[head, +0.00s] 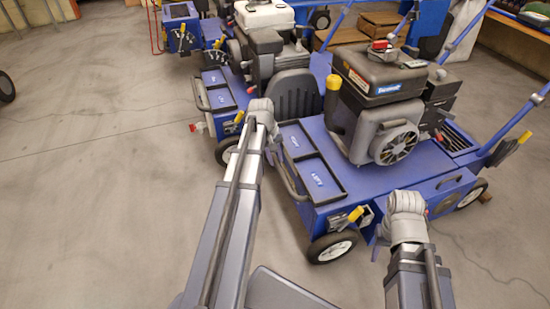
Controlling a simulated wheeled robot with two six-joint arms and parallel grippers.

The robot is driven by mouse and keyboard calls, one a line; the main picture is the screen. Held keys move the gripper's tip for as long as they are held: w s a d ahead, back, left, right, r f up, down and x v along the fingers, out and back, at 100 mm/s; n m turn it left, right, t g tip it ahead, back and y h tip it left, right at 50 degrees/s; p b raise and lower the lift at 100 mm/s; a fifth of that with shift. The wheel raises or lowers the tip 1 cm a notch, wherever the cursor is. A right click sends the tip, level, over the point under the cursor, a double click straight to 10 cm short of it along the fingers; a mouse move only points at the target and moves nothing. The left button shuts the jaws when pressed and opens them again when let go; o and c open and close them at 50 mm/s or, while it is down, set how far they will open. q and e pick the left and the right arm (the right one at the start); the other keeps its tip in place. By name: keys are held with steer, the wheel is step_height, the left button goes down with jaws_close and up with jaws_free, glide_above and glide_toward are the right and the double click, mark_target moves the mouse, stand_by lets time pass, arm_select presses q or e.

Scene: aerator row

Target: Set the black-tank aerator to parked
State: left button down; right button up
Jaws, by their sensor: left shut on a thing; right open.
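The black-tank aerator (385,180) is the nearest blue machine, with a black engine top (378,80) and a red cap. A yellow-tipped lever (355,214) sits on its lower near corner, above the front wheel. My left gripper (262,106) is shut beside its far front corner, by the gap to the white-tank aerator. What it holds is hidden behind the gripper. My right gripper (406,200) is open at the machine's near side, to the right of the yellow-tipped lever and apart from it. The space between its fingers is hard to see.
The white-tank aerator (217,92) stands close behind, with its own yellow-tipped lever (238,117) just left of my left gripper. Another blue machine (181,27) is further back. Pallets and blue handlebars crowd the upper right. Open concrete floor (90,180) lies left.

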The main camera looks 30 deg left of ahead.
mark_target(289, 164)
stand_by(0.8)
arm_select(q)
steer(key=w+d, duration=0.2)
steer(key=w, duration=0.1)
steer(key=shift+w+d, duration=0.2)
steer(key=shift+d, duration=0.2)
steer(key=c, duration=0.7)
jaws_free()
steer(key=shift+s, duration=0.1)
